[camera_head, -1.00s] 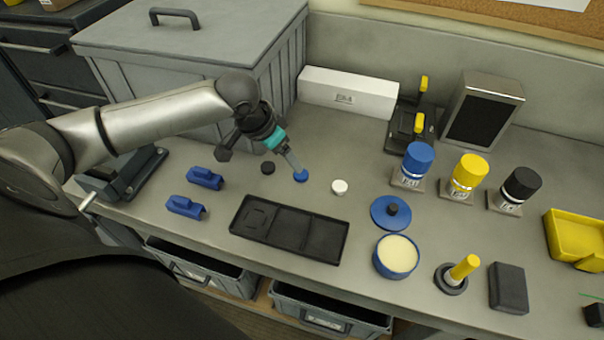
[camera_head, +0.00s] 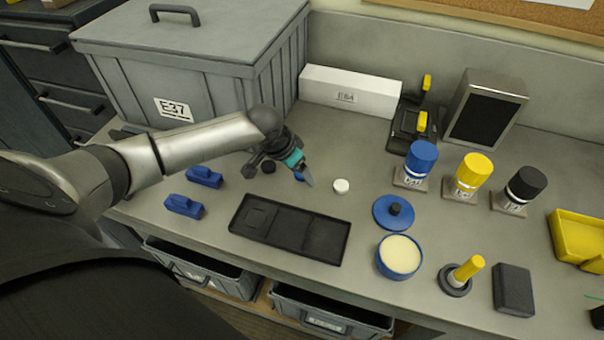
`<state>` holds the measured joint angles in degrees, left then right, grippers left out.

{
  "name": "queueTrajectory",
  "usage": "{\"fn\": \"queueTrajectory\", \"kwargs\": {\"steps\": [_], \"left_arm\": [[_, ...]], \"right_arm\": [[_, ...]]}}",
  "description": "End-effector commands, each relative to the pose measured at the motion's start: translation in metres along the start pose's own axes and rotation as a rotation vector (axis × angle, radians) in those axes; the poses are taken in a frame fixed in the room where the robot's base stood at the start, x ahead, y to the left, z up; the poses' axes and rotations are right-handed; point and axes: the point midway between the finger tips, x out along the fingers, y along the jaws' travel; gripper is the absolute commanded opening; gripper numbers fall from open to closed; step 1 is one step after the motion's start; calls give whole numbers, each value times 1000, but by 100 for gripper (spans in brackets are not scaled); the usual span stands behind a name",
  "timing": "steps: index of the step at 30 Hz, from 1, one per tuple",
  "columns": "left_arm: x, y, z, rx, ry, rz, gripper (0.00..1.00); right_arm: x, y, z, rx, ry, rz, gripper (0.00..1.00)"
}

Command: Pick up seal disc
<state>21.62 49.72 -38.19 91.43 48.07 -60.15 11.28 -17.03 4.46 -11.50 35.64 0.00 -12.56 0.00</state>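Three small discs are on the grey bench: a black disc (camera_head: 268,168), a blue disc (camera_head: 299,177) and a white disc (camera_head: 341,186). The task's seal disc could be any of these; I cannot tell which. My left gripper (camera_head: 309,182) points down beside the blue disc and covers part of it. The white disc is a short way to the right of its fingertips. Its fingers look close together, but their gap does not show. No disc shows at the fingertips. My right gripper is not in view.
A black three-compartment tray (camera_head: 270,240) lies in front of the discs. Two blue clamp-like parts (camera_head: 184,206) lie left. A blue lid (camera_head: 394,212), an open tin (camera_head: 398,256) and capped bottles (camera_head: 418,165) stand right. A large grey bin (camera_head: 190,80) stands behind.

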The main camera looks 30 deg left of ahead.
Motion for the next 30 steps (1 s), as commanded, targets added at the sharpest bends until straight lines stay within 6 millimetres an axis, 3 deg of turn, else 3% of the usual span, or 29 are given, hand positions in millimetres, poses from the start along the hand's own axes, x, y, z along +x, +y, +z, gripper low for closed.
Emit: {"fn": "queueTrajectory", "kwargs": {"steps": [4,26,30], "left_arm": [[0,0,0,0,0,0,82],[0,0,0,0,-1,-1,0],[-1,0,0,0,-1,-1,0]], "right_arm": [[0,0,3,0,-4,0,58],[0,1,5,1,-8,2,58],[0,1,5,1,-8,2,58]]}}
